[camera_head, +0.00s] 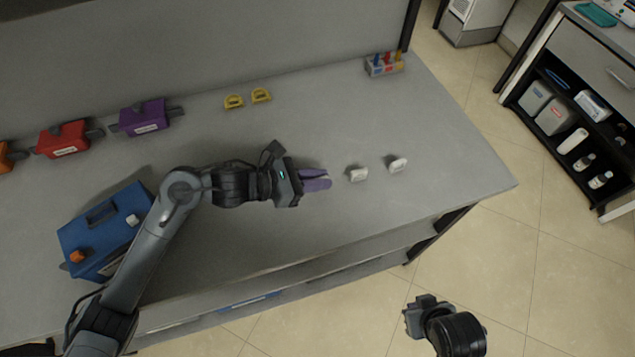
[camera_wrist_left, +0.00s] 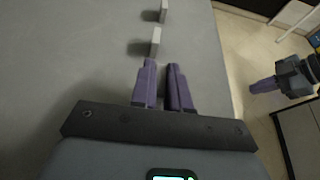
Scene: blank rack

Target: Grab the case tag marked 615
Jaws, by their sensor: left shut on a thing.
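Two small white tags stand on the grey table, a nearer one (camera_head: 357,174) and a farther one (camera_head: 397,164). They also show edge-on in the left wrist view, the nearer (camera_wrist_left: 155,42) just ahead of the fingers and the farther (camera_wrist_left: 164,11) beyond it. I cannot read any number on them. My left gripper (camera_head: 316,180) is low over the table, left of the nearer tag and apart from it. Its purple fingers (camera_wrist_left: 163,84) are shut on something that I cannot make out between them. My right gripper (camera_wrist_left: 265,85) hangs off the table; its jaw state is unclear.
Two yellow pieces (camera_head: 247,99) lie near the back panel. Purple (camera_head: 145,117) and red (camera_head: 65,140) cases stand at the back left. A blue box (camera_head: 105,230) is beside my left arm. A small rack with coloured items (camera_head: 384,66) is at the far right corner.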

